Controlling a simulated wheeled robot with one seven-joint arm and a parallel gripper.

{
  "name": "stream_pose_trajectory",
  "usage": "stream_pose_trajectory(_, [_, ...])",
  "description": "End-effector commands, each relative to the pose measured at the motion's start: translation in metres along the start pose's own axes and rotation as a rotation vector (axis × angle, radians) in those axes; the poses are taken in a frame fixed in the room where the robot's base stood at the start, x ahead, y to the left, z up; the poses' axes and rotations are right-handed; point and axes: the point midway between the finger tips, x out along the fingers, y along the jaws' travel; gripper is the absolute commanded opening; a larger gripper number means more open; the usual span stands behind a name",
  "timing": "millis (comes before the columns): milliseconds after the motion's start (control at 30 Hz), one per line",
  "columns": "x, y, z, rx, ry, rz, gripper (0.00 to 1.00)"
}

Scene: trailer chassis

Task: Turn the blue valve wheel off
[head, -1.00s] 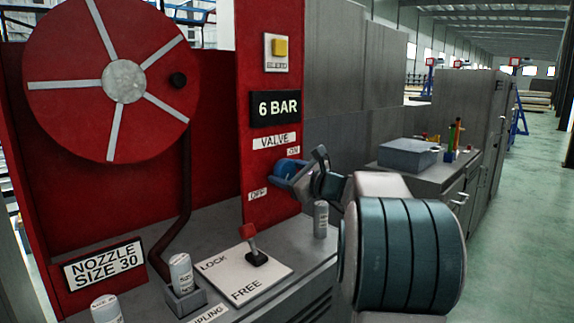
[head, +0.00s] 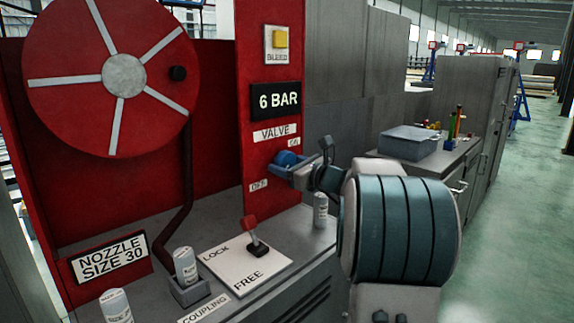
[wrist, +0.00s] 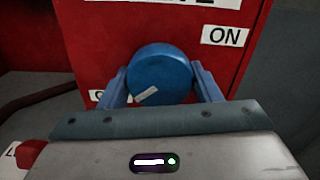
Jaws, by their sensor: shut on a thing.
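The blue valve wheel (head: 287,159) is on the red panel (head: 262,215) below the VALVE label (head: 275,133). In the wrist view the wheel (wrist: 160,75) is a round blue disc with a pale mark at its lower left, toward the partly covered label there. The ON label (wrist: 225,36) is at upper right; the OFF label (head: 259,185) is at lower left of the wheel. My gripper (head: 290,170) is shut on the wheel, with one finger on each side of it. It also shows in the wrist view (wrist: 163,85).
A lock/free lever (head: 251,235) with a red knob stands on the grey bench below. A canister (head: 320,210) stands near my arm. A 6 BAR display (head: 275,101) and yellow bleed button (head: 281,39) are above. A red hose reel (head: 70,60) is at left.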

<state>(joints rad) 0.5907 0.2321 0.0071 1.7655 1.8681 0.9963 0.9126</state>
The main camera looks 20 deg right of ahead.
Motion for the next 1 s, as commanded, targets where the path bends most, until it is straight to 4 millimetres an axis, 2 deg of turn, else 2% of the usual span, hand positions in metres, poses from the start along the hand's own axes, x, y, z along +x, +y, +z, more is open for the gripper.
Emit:
stream_pose_trajectory(33, [0.0,0.001,-0.003,0.005,0.003,0.001,0.35])
stream_pose_trajectory(67, [0.0,0.001,-0.003,0.005,0.003,0.001,0.6])
stream_pose_trajectory(133, [0.0,0.001,-0.002,0.004,0.003,0.001,0.79])
stream_pose_trajectory(433, [-0.001,0.0,-0.001,0.001,0.001,0.0,0.79])
stream_pose_trajectory(567, [-0.011,0.0,-0.001,0.001,0.001,-0.001,0.79])
stream_pose_trajectory(667, [-0.029,0.0,0.0,0.0,0.001,-0.002,0.79])
stream_pose_trajectory(1000, [-0.105,0.0,-0.001,0.001,0.002,-0.003,0.79])
